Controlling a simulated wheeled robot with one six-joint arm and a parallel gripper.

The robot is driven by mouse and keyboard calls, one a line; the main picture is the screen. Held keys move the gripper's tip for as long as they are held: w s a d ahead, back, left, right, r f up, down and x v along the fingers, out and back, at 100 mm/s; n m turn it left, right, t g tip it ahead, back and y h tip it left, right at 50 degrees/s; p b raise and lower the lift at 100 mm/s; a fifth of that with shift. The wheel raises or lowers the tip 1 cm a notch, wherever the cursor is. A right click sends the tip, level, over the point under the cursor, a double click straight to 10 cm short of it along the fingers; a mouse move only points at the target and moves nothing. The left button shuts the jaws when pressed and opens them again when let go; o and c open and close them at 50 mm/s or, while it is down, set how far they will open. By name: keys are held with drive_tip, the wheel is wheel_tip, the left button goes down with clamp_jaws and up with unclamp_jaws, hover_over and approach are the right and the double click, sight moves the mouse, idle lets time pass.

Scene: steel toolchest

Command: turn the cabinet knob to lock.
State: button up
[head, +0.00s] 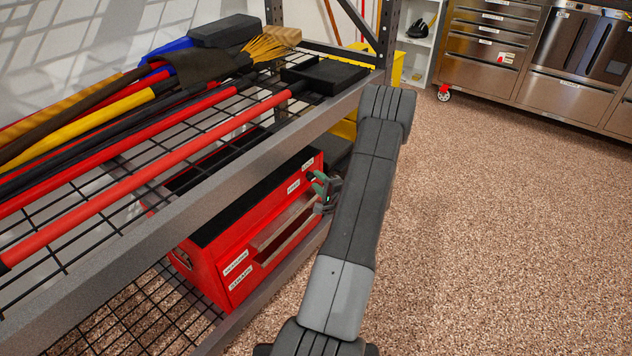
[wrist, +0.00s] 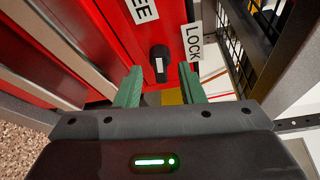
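The red cabinet is a steel toolchest (head: 210,265) with a black top on the lower shelf in the head view. Its black knob (wrist: 159,60) shows in the wrist view on the red face, with a pale mark on it. A white "LOCK" label (wrist: 193,43) is to the right of the knob, and a label ending in "EE" (wrist: 142,10) is at upper left. My gripper (head: 323,192) is at the chest's right front end. In the wrist view its green fingers are apart, with the knob showing between and beyond their tips. I cannot tell whether they touch it. The knob is hidden in the head view.
The wire upper shelf (head: 190,190) with red and yellow long-handled tools overhangs the chest. A drawer (head: 285,235) on the chest front looks partly open. A shelf post (head: 387,35) stands behind my arm. The speckled floor (head: 500,220) at right is clear.

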drive_tip(key=shift+x, duration=1)
drive_tip(key=c, duration=0.7)
drive_tip(key=shift+c, duration=0.2)
